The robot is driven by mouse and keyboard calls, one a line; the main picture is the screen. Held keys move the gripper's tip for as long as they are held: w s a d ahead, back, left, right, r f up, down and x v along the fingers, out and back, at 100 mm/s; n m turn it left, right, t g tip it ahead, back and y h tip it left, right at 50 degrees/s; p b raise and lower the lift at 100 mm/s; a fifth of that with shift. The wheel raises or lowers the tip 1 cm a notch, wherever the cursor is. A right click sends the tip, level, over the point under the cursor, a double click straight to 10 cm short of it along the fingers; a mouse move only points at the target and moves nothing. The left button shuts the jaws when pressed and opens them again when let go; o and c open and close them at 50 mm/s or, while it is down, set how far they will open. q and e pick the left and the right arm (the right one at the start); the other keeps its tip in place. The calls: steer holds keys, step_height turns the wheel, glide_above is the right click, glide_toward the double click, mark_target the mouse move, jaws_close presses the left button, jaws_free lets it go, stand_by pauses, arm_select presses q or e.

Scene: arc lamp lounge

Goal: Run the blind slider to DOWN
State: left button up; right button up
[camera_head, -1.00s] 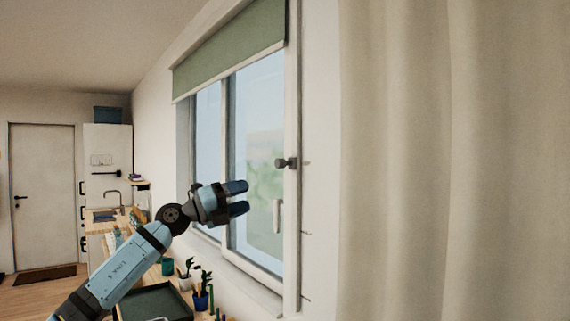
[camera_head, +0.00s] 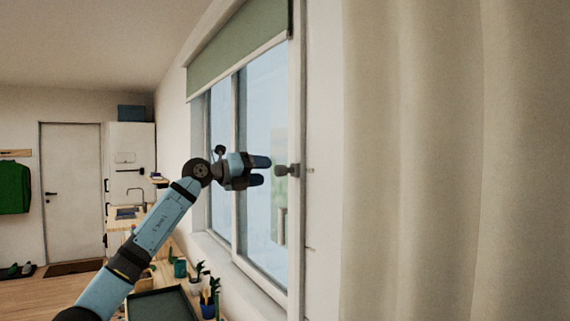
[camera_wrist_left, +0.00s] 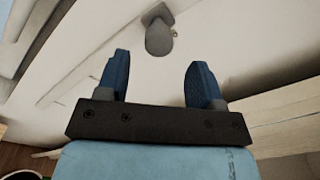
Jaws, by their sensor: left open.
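The blind slider (camera_head: 284,170) is a dark knob on the right side of the window frame, with small marks on the wall beside it. In the left wrist view the knob (camera_wrist_left: 159,38) sits ahead of the fingertips, roughly between them. The green blind (camera_head: 238,45) covers only the top of the window. My left gripper (camera_head: 264,171) is open and empty, a short way left of the knob and at nearly its height, apart from it. It also shows in the left wrist view (camera_wrist_left: 155,76). My right gripper is not in view.
A beige curtain (camera_head: 430,160) hangs at the right. Below the window, a counter holds a dark tray (camera_head: 162,305) and potted plants (camera_head: 208,296). The window pane and frame lie close behind my gripper. A door (camera_head: 72,190) stands far left.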

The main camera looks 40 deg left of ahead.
mark_target(276, 171)
arm_select(q)
steer(key=p+x, duration=0.2)
steer(key=x, duration=0.4)
steer(key=shift+w+d, duration=0.15)
steer(key=shift+w, duration=0.2)
steer(key=shift+w+d, duration=0.15)
steer(key=shift+w, duration=0.4)
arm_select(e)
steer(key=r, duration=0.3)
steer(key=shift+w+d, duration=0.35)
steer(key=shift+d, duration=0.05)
